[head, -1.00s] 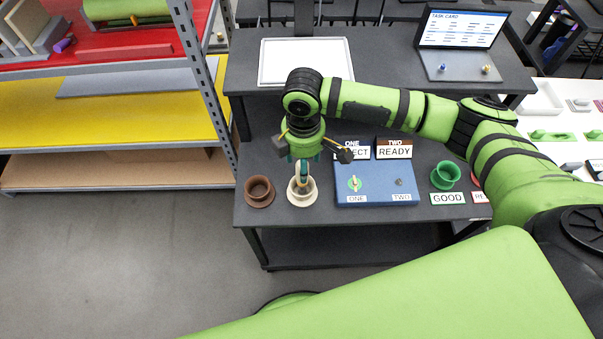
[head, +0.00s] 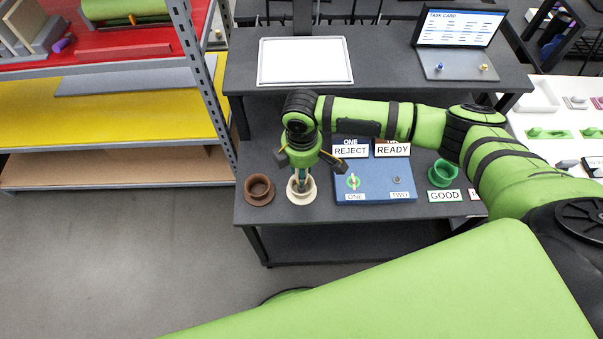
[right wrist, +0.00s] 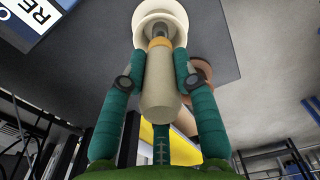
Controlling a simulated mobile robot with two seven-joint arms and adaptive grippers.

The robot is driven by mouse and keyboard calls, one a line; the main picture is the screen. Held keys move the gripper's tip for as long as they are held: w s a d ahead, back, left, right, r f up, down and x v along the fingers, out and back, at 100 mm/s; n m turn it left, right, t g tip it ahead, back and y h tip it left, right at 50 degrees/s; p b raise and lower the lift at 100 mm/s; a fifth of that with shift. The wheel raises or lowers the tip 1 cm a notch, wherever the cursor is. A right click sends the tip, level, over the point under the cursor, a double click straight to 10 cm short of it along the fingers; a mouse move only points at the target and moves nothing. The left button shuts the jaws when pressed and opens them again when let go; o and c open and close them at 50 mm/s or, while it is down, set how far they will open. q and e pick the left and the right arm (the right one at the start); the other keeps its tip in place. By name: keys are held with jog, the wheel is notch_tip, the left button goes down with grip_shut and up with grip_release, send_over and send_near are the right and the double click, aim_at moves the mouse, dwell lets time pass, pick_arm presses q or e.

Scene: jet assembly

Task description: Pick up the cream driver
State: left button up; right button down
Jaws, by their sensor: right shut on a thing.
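The cream driver (right wrist: 160,92) has a thick cream handle with a tan band and a grey part running into the round cream holder (right wrist: 160,18). In the head view the cream holder (head: 301,195) stands near the table's front edge. My right gripper (head: 301,182) points down over it. In the right wrist view the teal fingers of my right gripper (right wrist: 160,62) lie on both sides of the handle, shut on it. The driver's lower end is hidden in the holder. My left gripper is not in view.
A brown holder (head: 259,189) stands close to the left. A blue panel (head: 374,183) with a switch and signs lies to the right. A green holder (head: 443,174) stands farther right. A shelf rack (head: 197,80) is at the left.

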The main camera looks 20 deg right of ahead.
jog(key=shift+r, duration=0.55)
notch_tip(320, 180, up, 2)
jog(key=shift+w+r+b, duration=0.1)
jog(key=shift+r+b, duration=0.1)
jog(key=shift+b, duration=0.4)
jog(key=s+d+r+b, duration=0.1)
jog(key=d+r+b, duration=0.1)
jog(key=d+r, duration=0.5)
jog(key=d, duration=0.4)
jog(key=shift+s+d+r+b, duration=0.25)
jog(key=shift+d+r+b, duration=0.05)
jog(key=shift+b, duration=0.05)
jog(key=c, duration=1.8)
grip_release()
jog(key=shift+c, duration=0.2)
grip_shut()
